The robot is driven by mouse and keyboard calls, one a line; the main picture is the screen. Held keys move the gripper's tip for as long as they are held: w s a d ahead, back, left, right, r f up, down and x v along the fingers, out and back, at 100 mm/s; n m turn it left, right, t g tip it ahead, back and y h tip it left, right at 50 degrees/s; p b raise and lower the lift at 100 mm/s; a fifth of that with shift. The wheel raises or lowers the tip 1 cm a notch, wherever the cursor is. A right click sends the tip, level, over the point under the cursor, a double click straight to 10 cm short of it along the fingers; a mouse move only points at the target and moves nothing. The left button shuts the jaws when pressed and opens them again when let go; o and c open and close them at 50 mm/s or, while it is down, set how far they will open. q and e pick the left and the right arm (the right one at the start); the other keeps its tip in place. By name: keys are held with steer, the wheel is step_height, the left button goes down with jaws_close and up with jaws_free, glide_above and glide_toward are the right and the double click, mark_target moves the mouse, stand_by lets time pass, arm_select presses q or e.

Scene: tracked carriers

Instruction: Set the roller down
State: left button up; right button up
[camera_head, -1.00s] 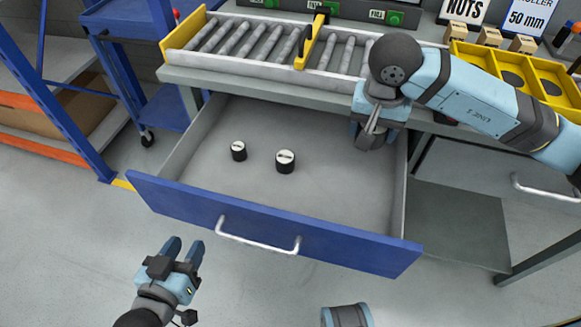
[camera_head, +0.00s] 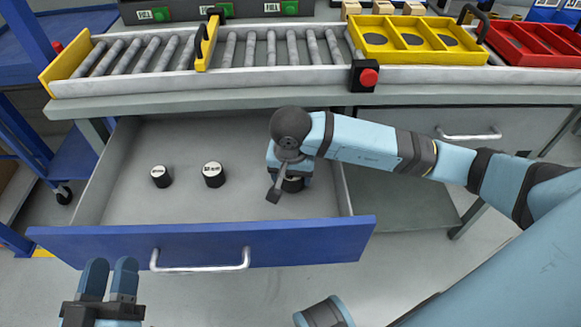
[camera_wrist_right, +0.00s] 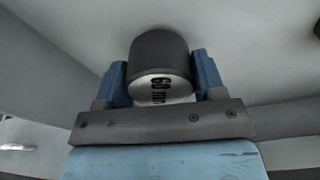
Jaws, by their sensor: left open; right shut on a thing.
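The roller (camera_wrist_right: 160,58) is a short dark cylinder with a pale end face marked "60 mm". In the right wrist view it sits between the two blue fingers of my right gripper (camera_wrist_right: 160,80), which is shut on it. In the head view my right gripper (camera_head: 290,178) is inside the open drawer (camera_head: 240,130), at its right side, and the roller shows as a dark shape partly hidden under it. I cannot tell whether the roller touches the drawer floor. My left gripper (camera_head: 108,282) is open and empty, in front of the blue drawer front.
Two similar black rollers with white tops stand in the drawer, one at left (camera_head: 161,176) and one near the middle (camera_head: 213,174). A roller conveyor (camera_head: 150,55), a yellow tray (camera_head: 415,38) and a red tray (camera_head: 530,43) are on the bench above. Drawer floor between is clear.

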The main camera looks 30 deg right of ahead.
steer(key=shift+w+d+f, duration=0.1)
steer(key=shift+w, duration=0.2)
steer(key=w, duration=0.1)
steer(key=w+d+b, duration=0.1)
steer(key=w, duration=0.1)
steer(key=shift+d+f+b, duration=0.25)
steer(key=shift+f+b, duration=0.05)
steer(key=shift+f, duration=0.05)
arm_select(q)
steer(key=shift+d+f, duration=0.2)
steer(key=shift+f, duration=0.45)
arm_select(e)
steer(key=shift+f, duration=0.15)
arm_select(q)
steer(key=shift+f, duration=0.15)
arm_select(e)
steer(key=shift+f, duration=0.15)
steer(key=o, duration=1.2)
